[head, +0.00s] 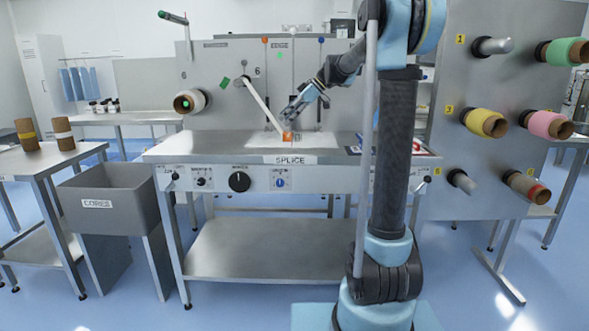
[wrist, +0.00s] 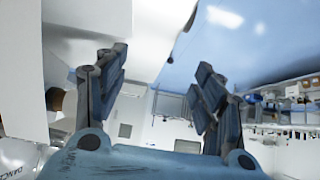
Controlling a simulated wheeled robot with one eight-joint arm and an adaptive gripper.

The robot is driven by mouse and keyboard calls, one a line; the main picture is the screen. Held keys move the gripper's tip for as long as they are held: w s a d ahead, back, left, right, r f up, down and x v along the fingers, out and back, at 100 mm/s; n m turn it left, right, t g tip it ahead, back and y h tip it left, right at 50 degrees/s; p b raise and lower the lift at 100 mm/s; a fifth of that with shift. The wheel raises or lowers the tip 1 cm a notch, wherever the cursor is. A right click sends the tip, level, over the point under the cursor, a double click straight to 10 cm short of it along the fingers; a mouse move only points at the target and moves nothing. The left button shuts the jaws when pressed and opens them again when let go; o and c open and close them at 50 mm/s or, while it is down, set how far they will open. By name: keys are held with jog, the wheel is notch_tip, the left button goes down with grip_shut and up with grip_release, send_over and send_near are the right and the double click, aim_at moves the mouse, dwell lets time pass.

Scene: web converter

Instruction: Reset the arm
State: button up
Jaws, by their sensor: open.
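My gripper (head: 291,108) hangs over the splice table (head: 220,148), at the end of my arm reaching in from the right. In the wrist view my gripper (wrist: 156,82) has its two dark fingers wide apart, with nothing between them. A pale web strip (head: 262,106) slants down from a roller on the panel toward an orange piece (head: 287,137) on the table. The gripper is above the orange piece; whether they touch is not clear.
A grey CORES bin (head: 108,203) stands left of the table, beside a side table with two rolls (head: 62,134). A panel at the right carries several spindles, some with coloured rolls (head: 484,122). The upright panel (head: 225,60) stands close behind the gripper. Blue floor is open in front.

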jog(key=s+d+f+m+h, duration=0.3)
jog(key=s+d+f+m, duration=0.3)
jog(key=s+f, duration=0.3)
jog(key=s+d+f+m+t+h, duration=0.1)
jog(key=s+d+f+m+h, duration=0.2)
jog(key=s, duration=1.5)
jog(key=s+d+f+m+t+h, duration=0.1)
jog(key=s+d+f+m+h, duration=0.2)
jog(key=s+d+f+m, duration=0.5)
jog(key=s+d+f, duration=0.4)
jog(key=s+f, duration=0.1)
jog(key=f, duration=0.3)
jog(key=shift+s+d+f+m, duration=0.2)
jog(key=shift+m, duration=0.1)
jog(key=shift+w, duration=0.1)
jog(key=shift+w+f, duration=0.2)
jog(key=shift+w, duration=0.15)
